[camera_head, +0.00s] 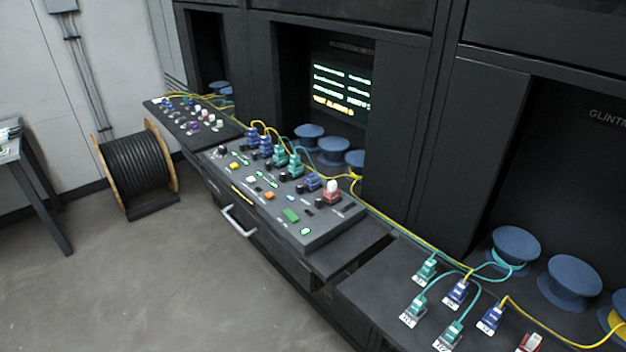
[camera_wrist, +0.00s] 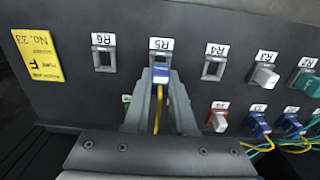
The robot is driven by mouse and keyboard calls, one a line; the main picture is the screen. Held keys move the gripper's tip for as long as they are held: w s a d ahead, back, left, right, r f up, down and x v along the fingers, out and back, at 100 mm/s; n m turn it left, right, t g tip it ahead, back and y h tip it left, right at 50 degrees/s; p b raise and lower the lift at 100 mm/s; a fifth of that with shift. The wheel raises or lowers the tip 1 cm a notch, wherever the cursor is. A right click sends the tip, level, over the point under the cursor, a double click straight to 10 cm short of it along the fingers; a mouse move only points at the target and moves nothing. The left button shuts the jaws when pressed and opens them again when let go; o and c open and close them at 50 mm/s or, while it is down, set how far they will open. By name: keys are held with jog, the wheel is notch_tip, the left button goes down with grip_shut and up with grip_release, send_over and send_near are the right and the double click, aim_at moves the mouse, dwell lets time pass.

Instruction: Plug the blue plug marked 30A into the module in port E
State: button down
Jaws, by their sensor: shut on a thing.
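My gripper (camera_wrist: 158,97) shows only in the wrist view. It is shut on a blue plug (camera_wrist: 161,74) with a yellow cable running back between the fingers. The plug's front is at the socket labelled R5 (camera_wrist: 161,44) on a dark panel; I cannot tell whether it is inserted or only against it. No 30A mark is readable on it. In the head view, blue plugs stand on the right bench (camera_head: 457,293) and on the middle console (camera_head: 253,136); their marks are too small to read. I cannot make out a port E label.
The sockets R6 (camera_wrist: 104,58) and R4 (camera_wrist: 214,67) beside it are empty. A yellow label (camera_wrist: 38,56) is at left.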

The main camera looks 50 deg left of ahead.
jog(key=shift+r+p, duration=1.2)
jog(key=shift+r, duration=0.55)
jog(key=shift+w, duration=0.1)
